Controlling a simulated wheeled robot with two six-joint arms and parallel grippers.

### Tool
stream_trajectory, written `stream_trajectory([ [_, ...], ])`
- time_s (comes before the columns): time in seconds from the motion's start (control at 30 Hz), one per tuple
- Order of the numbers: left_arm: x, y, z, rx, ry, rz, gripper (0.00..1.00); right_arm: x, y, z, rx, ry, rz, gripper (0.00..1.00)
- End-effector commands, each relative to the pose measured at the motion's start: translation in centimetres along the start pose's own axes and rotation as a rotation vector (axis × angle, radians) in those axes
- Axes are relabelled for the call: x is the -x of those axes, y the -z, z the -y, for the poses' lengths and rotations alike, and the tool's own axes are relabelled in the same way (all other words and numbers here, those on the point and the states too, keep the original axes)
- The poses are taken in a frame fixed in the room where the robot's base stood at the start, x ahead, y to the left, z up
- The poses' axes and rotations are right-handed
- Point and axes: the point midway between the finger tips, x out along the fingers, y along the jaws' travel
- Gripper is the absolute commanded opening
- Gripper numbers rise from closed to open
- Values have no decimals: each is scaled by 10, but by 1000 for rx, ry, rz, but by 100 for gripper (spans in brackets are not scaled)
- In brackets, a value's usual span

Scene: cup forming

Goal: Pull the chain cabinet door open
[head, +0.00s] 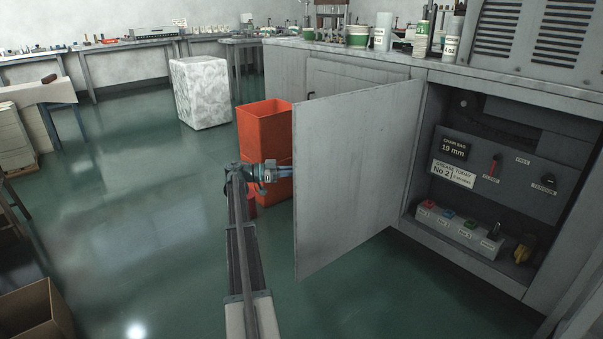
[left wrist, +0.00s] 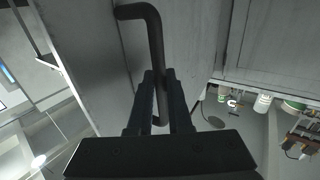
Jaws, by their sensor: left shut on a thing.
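The chain cabinet door (head: 350,175) is a grey metal panel, swung wide open on its right-hand hinge side. The cabinet interior (head: 480,105) is exposed, with a dark control panel and a row of coloured buttons. My left gripper (head: 272,173) is at the door's free edge, partly hidden behind it. In the left wrist view my left gripper (left wrist: 160,80) is shut on the dark bar handle (left wrist: 154,35) of the door, with a finger on each side of the bar. The handle is hidden in the head view. My right gripper is not in view.
A red-orange bin (head: 264,125) stands just behind my left gripper and the door. A white marbled block (head: 201,92) is farther back. A cardboard box (head: 35,312) is at the lower left. The green floor (head: 150,210) left of the door is clear.

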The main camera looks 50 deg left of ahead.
Motion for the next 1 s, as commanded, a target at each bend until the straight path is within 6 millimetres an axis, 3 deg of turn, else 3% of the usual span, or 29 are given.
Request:
stream_trajectory([
  [0.1, -4, 1, 1, 0, -1, -2, 0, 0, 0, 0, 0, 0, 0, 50],
  [0.13, -4, 1, 1, 0, -1, -2, 19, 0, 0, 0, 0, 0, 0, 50],
  [0.3, -3, 0, 0, 0, -1, -1, 47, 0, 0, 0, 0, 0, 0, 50],
  [0.67, 6, 0, 1, 0, 1, 0, 47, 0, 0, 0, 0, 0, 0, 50],
  [1.0, 74, 0, 2, 0, 2, -1, 47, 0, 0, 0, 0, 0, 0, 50],
])
